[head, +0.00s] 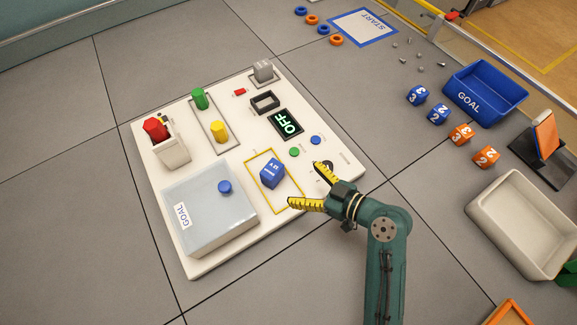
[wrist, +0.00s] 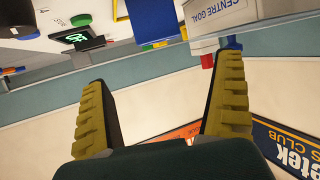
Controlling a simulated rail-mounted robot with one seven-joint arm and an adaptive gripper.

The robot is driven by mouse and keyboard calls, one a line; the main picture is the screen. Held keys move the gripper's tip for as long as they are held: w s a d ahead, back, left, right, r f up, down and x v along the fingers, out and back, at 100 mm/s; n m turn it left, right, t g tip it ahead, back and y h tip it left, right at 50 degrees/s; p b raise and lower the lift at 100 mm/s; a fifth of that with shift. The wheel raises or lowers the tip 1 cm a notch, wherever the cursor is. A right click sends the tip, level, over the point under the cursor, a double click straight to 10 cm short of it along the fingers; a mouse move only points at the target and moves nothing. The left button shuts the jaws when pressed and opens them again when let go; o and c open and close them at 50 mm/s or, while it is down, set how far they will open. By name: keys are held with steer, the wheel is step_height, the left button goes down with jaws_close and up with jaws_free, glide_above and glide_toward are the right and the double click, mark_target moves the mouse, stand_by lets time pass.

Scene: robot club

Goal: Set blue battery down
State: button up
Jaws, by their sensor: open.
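The blue battery (head: 271,173), a small blue block with white lettering, rests inside a yellow outlined rectangle (head: 287,209) on the white board (head: 180,245). My gripper (head: 303,183) is open and empty, to the right of the battery in the head view. Its yellow ridged fingers are spread wide and point toward the battery, with a visible gap between them and it. The wrist view also shows the spread fingers of my gripper (wrist: 165,70), with nothing between them.
A blue GOAL bin (head: 485,92) and several numbered cubes lie right.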

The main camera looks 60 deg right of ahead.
steer(key=shift+s, duration=0.15)
steer(key=w+a+r+n+t, duration=0.1)
steer(key=w+a+r, duration=0.3)
steer(key=w+r, duration=0.45)
steer(key=w+a+r+n+t, duration=0.1)
steer(key=w+a+r, duration=0.3)
steer(key=r, duration=0.8)
steer(key=a+r+t, duration=0.2)
steer(key=a+r, duration=0.2)
steer(key=r, duration=0.3)
steer(key=s+a+r+m+t, duration=0.1)
steer(key=a+r+t, duration=0.1)
steer(key=a+r, duration=0.2)
steer(key=s+a+r+m+t, duration=0.1)
steer(key=a+r, duration=0.3)
steer(key=r, duration=0.6)
steer(key=shift+a+t, duration=0.25)
steer(key=shift+t, duration=0.35)
steer(key=shift+r, duration=0.1)
